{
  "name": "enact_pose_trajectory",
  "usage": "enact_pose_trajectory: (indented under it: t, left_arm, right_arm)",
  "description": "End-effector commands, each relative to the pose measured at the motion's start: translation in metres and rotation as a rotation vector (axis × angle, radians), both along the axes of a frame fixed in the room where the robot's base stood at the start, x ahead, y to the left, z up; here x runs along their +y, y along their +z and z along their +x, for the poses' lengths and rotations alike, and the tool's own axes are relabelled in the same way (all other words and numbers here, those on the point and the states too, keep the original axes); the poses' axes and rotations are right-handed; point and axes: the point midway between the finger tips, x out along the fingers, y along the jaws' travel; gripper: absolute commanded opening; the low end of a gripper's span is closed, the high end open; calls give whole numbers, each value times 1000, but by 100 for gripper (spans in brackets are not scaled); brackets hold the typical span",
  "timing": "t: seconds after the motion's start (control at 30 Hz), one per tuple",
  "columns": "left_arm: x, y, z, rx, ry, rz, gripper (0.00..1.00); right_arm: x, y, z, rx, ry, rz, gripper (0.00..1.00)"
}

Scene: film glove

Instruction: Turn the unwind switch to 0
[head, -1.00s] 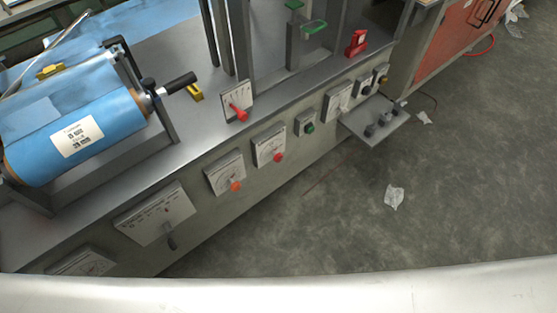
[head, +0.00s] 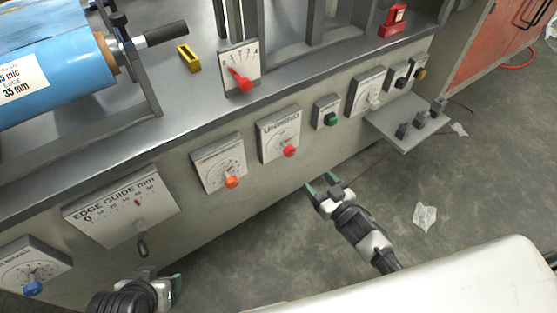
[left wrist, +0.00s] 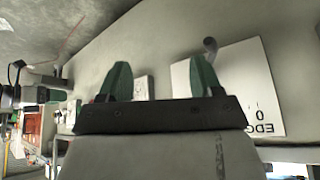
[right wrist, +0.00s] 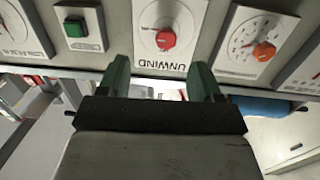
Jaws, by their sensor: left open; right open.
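The unwind switch is a red knob (head: 290,151) on a white plate marked UNWIND (head: 279,135), on the machine's front panel. In the right wrist view the red knob (right wrist: 165,39) shows upside down, straight beyond the fingers. My right gripper (head: 322,188) is open and empty, below and a little right of the unwind plate, apart from it. Its green fingers also show in the right wrist view (right wrist: 160,78). My left gripper (head: 165,288) is low at the left, near the edge guide plate (head: 125,208). In the left wrist view it is open and empty (left wrist: 158,80).
An orange-knob dial (head: 232,181) sits left of the unwind plate, a green button (head: 331,119) right of it. A red lever (head: 240,80) is above. A shelf with dark knobs (head: 405,125) juts out at the right. The floor in front is clear except for scraps.

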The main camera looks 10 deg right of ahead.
Motion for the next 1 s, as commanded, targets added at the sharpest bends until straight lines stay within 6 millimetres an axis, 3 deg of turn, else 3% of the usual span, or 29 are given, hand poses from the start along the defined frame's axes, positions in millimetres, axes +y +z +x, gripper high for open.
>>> enact_pose_trajectory:
  t: [0.27,0.7,1.0]
  left_arm:
    - [0,20,-3,-54,-1,-9,65]
    - [-20,46,50,-441,-30,-94,65]
    - [-29,68,69,-634,-43,-140,65]
  right_arm:
    - [8,16,12,-76,36,23,65]
    - [32,15,78,-74,34,22,65]
    - [41,15,104,-72,34,22,65]
